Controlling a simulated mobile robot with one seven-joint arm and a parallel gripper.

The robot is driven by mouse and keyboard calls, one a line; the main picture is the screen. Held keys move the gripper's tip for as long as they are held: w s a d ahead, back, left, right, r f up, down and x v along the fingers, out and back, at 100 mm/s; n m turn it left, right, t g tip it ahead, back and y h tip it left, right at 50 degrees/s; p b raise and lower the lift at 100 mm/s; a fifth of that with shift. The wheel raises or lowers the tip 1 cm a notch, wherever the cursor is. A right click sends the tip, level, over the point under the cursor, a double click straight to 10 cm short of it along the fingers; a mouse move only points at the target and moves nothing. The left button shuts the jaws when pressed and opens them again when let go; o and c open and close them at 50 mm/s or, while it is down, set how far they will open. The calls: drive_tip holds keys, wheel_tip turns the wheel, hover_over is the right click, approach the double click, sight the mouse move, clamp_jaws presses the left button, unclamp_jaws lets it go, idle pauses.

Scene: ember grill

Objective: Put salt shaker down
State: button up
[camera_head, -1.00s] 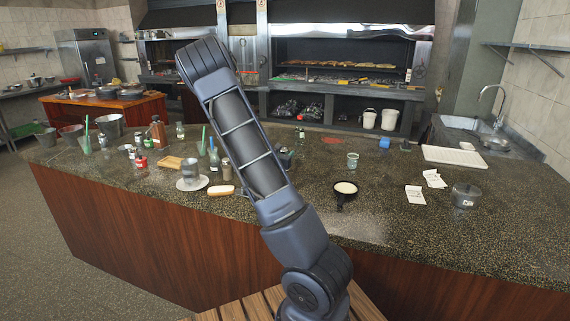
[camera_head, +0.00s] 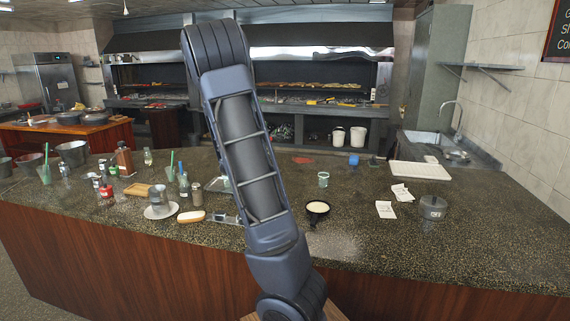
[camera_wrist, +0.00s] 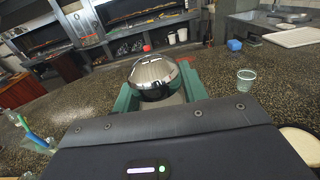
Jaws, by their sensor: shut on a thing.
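The salt shaker (camera_wrist: 152,72) shows in the wrist view as a shiny silver domed top. My gripper (camera_wrist: 157,90) has its green fingers on both sides of it, shut on it. The shaker's lower part is hidden by the gripper, so I cannot tell whether it touches the counter. In the head view my arm hides the held shaker and most of the gripper. The speckled stone counter (camera_head: 370,250) lies below and around them; it also fills the middle of the wrist view (camera_wrist: 75,100).
Left are another shaker (camera_head: 196,194), a metal cup (camera_head: 158,198) and bottles with green straws. Counter around the fingers looks clear.

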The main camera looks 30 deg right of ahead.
drive_tip(key=s+d+r+m+g+h, duration=0.1)
drive_tip(key=s+d+m+g+h, duration=0.2)
drive_tip(key=d, duration=1.1)
drive_tip(key=s+d+r+m+g+h, duration=0.15)
drive_tip(key=d+g, duration=0.25)
drive_tip(key=d, duration=1)
drive_tip(key=s+d+f+m+g, duration=0.1)
drive_tip(key=s+d+m+g, duration=0.15)
drive_tip(key=s+d, duration=0.5)
drive_tip(key=s+d+f+m+g, duration=0.1)
drive_tip(key=s+d+m+g, duration=0.2)
drive_tip(key=d, duration=0.7)
drive_tip(key=s+d+f+m+g, duration=0.1)
drive_tip(key=s+d+g, duration=0.2)
drive_tip(key=s+d, duration=0.5)
drive_tip(key=f, duration=0.6)
drive_tip(key=w+f, duration=0.1)
drive_tip(key=f, duration=1.2)
drive_tip(key=shift+w+d, duration=0.25)
drive_tip(key=shift+d, duration=0.15)
drive_tip(key=shift+f, duration=0.1)
drive_tip(key=o, duration=1.1)
